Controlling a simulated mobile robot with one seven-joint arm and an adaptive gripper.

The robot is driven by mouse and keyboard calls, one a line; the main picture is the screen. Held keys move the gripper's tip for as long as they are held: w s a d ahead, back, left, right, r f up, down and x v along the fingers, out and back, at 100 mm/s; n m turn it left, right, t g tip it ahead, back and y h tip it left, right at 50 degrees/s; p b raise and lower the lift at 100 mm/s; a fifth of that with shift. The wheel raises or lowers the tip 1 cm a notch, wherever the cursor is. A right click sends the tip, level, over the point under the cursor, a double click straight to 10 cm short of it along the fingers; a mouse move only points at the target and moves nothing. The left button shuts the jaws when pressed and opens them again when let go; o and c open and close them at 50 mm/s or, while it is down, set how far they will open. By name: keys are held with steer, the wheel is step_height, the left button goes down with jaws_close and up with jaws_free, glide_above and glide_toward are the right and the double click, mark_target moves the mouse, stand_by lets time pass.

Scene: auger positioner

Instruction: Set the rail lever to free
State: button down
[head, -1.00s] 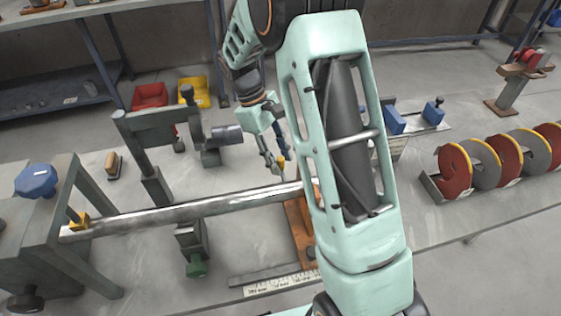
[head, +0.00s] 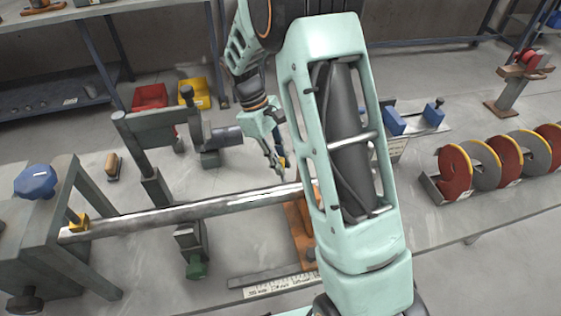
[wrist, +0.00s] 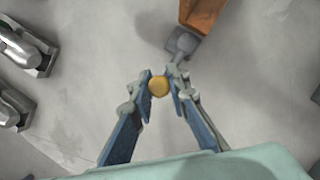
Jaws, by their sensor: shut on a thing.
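A round yellow knob (wrist: 158,86) sits between my fingertips in the wrist view. It appears to be the end of the rail lever, but its shaft is hidden beneath it. My gripper (wrist: 160,82) is shut on this knob. In the head view my gripper (head: 279,171) points down just behind the long steel bar, with a bit of the yellow knob (head: 283,162) at its tips. A grey block (wrist: 183,43) and an orange part (wrist: 203,12) lie just beyond the fingertips in the wrist view. My forearm hides the area to the right.
The long steel bar (head: 170,215) runs from the left frame (head: 62,215) to the orange support (head: 297,235). A grey clamp post (head: 150,150) stands at left. Red and grey discs (head: 480,170) stand at right. A ruler strip (head: 265,284) lies in front.

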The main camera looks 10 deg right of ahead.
steer(key=shift+d+r, duration=0.1)
steer(key=shift+d+m+y+p, duration=0.35)
steer(key=shift+m+p, duration=0.2)
steer(key=shift+m, duration=0.35)
steer(key=m, duration=0.1)
steer(key=d+m+p, duration=0.1)
steer(key=shift+s+d+r+m+g+y, duration=0.1)
steer(key=shift+s+d+m+g+y, duration=0.1)
steer(key=shift+m+g+y, duration=0.15)
steer(key=m, duration=0.1)
steer(key=d+m+y+p, duration=0.1)
steer(key=shift+s+d+m+g, duration=0.15)
steer(key=shift+s+m+g, duration=0.1)
steer(key=shift+m, duration=0.1)
steer(key=m, duration=0.1)
steer(key=s+d+m+y, duration=0.1)
steer(key=shift+m, duration=0.3)
steer(key=s+m+y, duration=0.1)
steer(key=m, duration=0.1)
steer(key=s+d+m+p, duration=0.1)
steer(key=m, duration=0.1)
steer(key=shift+d+y, duration=0.1)
steer(key=shift+y, duration=0.3)
steer(key=shift+s+d+m+t+y, duration=0.1)
steer(key=shift+s+m+t+y, duration=0.3)
steer(key=shift+m, duration=0.65)
steer(key=shift+s+d+m+t+y, duration=0.15)
steer(key=shift+s+m, duration=0.35)
steer(key=shift+m, duration=0.55)
steer(key=shift+s+a, duration=0.1)
